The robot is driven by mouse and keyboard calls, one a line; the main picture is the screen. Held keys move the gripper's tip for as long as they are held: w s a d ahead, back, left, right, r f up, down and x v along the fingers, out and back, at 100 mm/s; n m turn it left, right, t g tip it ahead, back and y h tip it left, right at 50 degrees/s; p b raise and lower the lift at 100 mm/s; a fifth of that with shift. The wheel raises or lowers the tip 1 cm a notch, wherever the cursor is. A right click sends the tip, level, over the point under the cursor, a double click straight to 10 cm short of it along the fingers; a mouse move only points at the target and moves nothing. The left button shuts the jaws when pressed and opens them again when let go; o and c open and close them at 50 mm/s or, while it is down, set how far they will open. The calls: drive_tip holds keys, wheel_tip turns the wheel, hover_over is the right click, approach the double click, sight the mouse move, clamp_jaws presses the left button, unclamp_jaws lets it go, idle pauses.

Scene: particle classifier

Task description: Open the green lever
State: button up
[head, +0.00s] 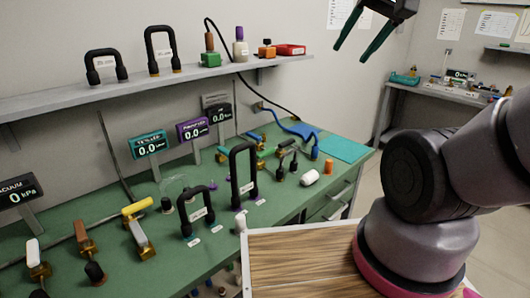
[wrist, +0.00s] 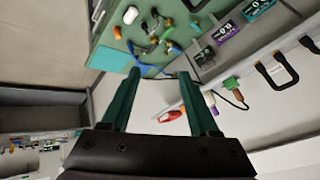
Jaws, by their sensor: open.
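A small green lever (head: 267,152) sits on a brass valve on the green workbench, toward its far right part, below the displays. In the wrist view the small valve fittings (wrist: 155,30) show near the top, tiny and partly crowded together, so I cannot make out the lever's angle clearly. My gripper (head: 351,53) has two dark green fingers, spread apart and empty. It is high up at the top of the head view, right of the shelf and well away from the lever. Its fingers also show in the wrist view (wrist: 160,74).
Tall black handles (head: 243,176) rise before the green one. A shelf (head: 130,92) with black handles and bottles overhangs the bench. A teal mat (head: 345,149) lies at the right end.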

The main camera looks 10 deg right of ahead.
drive_tip(key=shift+w, duration=0.25)
clamp_jaws()
drive_tip(key=w+a+f+m, duration=0.25)
drive_tip(key=w+f, duration=0.45)
drive_tip(key=w, duration=0.4)
drive_tip(key=w+a+f+m, duration=0.1)
drive_tip(key=w+a+f, duration=0.2)
drive_tip(key=w+f, duration=0.55)
drive_tip(key=w+a+f, duration=0.1)
drive_tip(key=w+f, duration=0.2)
drive_tip(key=f, duration=0.4)
drive_tip(key=w+a+f+m+h, duration=0.1)
drive_tip(key=w+a+f, duration=0.1)
drive_tip(key=w+f, duration=0.2)
drive_tip(key=w+a+f+m+h, duration=0.1)
drive_tip(key=w+f, duration=0.3)
drive_tip(key=f, duration=0.6)
drive_tip(key=shift+a+f, duration=0.25)
drive_tip(key=shift+a, duration=0.1)
